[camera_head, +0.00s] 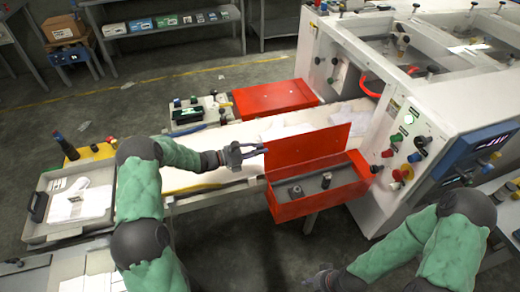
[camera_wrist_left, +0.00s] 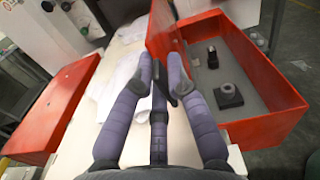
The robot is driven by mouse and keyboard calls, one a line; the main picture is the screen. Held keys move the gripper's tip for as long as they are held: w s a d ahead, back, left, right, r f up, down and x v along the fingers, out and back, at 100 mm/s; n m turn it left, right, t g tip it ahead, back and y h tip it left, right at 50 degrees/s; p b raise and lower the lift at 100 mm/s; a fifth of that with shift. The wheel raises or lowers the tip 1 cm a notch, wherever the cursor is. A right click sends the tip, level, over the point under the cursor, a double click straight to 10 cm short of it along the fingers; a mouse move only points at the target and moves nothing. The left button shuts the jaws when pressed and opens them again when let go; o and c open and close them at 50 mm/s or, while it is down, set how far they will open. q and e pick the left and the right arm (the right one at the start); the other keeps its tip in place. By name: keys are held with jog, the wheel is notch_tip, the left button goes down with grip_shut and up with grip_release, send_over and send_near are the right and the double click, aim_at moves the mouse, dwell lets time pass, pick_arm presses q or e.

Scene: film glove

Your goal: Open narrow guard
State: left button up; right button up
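A red guard box (camera_head: 315,195) stands beside the machine, with its red lid panel (camera_head: 308,148) raised upright and the inside exposed. In the left wrist view the box (camera_wrist_left: 268,75) is at the right, with its raised panel (camera_wrist_left: 162,25) beyond the fingers. My left gripper (camera_head: 262,152) is at the panel's left edge. Its fingers (camera_wrist_left: 160,68) look parted, with a gap between the tips and nothing clearly held. Whether a finger touches the panel cannot be told. My right gripper (camera_head: 318,280) is low at the bottom edge, well away from the box; its fingers are unclear.
A second red cover (camera_head: 275,97) lies flat behind the white bed (camera_head: 225,145). Dark fittings (camera_head: 326,180) sit inside the open box. The machine's control panel (camera_head: 408,140) with knobs is at the right. Floor in front of the box is clear.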

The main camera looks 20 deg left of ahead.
pick_arm(q)
jog(key=shift+o, duration=0.8)
jog(key=shift+s+a, duration=0.1)
jog(key=v, duration=1.1)
jog(key=shift+s+a, duration=0.25)
